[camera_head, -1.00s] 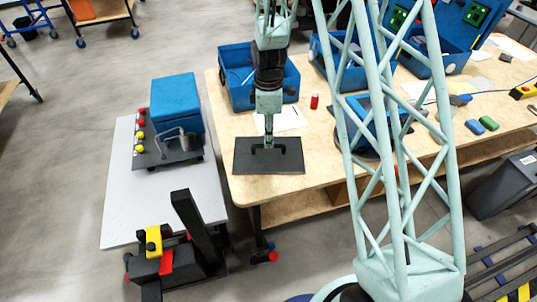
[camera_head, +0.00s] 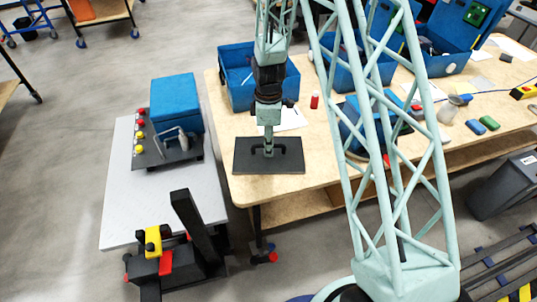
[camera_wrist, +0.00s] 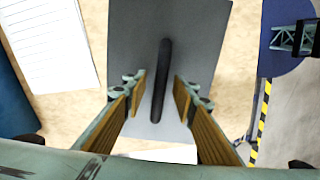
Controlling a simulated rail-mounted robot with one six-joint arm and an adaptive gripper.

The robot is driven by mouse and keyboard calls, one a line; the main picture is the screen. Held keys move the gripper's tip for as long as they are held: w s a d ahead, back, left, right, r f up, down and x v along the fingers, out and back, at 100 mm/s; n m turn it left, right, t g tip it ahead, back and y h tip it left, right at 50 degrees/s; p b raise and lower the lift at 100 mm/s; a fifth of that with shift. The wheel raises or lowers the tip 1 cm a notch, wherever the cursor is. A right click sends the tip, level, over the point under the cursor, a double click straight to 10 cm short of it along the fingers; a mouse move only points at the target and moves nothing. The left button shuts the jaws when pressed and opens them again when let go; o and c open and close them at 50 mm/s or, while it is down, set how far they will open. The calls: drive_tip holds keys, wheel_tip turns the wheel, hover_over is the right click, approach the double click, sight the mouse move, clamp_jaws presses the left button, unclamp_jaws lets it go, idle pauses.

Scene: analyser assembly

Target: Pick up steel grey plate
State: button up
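The steel grey plate (camera_head: 288,163) lies flat on the left front corner of the wooden table, looking dark in the head view. A black bar handle (camera_wrist: 162,62) runs along the middle of the plate, which also shows in the wrist view (camera_wrist: 198,38). My gripper (camera_wrist: 158,84) is open, with one ridged tan finger on each side of the handle. A gap shows between each finger and the handle. In the head view my gripper (camera_head: 268,147) is over the plate's middle, and its fingertips are too small to judge there.
A blue bin (camera_head: 237,60) stands behind the plate, with a white sheet (camera_head: 290,119) and a small red object (camera_head: 314,101) nearby. A grey side table (camera_head: 125,200) with a blue box (camera_head: 176,100) stands to the left. Bare tabletop (camera_head: 322,160) lies right of the plate.

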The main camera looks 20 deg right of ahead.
idle(0.4)
clamp_jaws()
